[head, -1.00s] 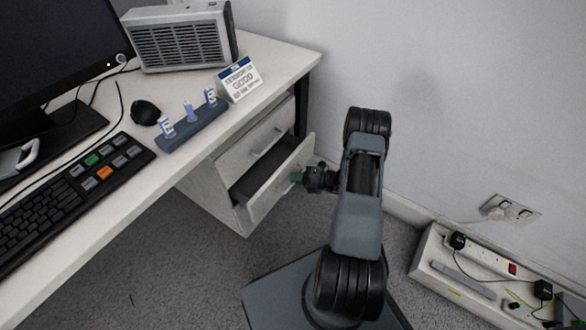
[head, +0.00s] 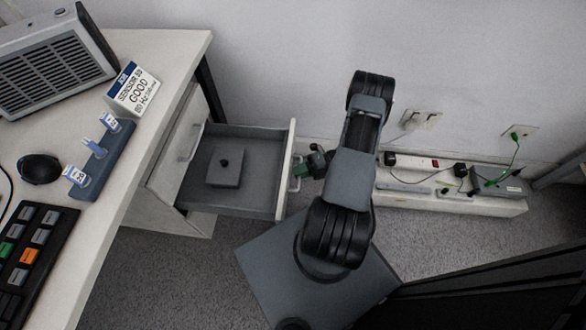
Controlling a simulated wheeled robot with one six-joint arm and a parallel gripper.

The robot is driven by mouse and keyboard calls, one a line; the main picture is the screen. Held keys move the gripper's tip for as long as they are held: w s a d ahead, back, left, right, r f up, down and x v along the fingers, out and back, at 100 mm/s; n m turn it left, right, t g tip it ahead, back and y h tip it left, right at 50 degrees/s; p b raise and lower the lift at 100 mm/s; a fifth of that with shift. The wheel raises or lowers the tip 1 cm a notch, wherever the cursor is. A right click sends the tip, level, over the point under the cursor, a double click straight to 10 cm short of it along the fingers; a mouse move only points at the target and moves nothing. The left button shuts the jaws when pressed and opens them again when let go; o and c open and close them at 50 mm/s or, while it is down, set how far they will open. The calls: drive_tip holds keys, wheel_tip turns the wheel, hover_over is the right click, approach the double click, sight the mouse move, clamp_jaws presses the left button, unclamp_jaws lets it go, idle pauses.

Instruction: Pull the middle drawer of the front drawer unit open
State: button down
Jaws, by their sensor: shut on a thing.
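The front drawer unit (head: 172,212) stands under the white desk. Its middle drawer (head: 248,131) is pulled well out, with its grey inside showing from above. A square grey block with a dark knob (head: 225,172) lies inside it. My gripper (head: 302,170) is at the outer face of the drawer front, shut on the drawer's handle (head: 297,172). The fingers hide part of the handle. The upper drawer (head: 183,165) with its own handle (head: 193,141) is shut. The lowest part of the unit is mostly hidden under the open drawer.
A cable trunk with sockets (head: 450,200) runs along the wall at right. Carpet (head: 180,285) is clear in front.

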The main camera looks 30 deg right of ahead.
drive_tip(key=shift+s+d, duration=0.65)
drive_tip(key=shift+d, duration=0.1)
drive_tip(key=c, duration=1.2)
unclamp_jaws()
drive_tip(key=p+v, duration=0.1)
drive_tip(key=v, duration=1.2)
drive_tip(key=shift+d, duration=0.4)
drive_tip(key=shift+p, duration=0.3)
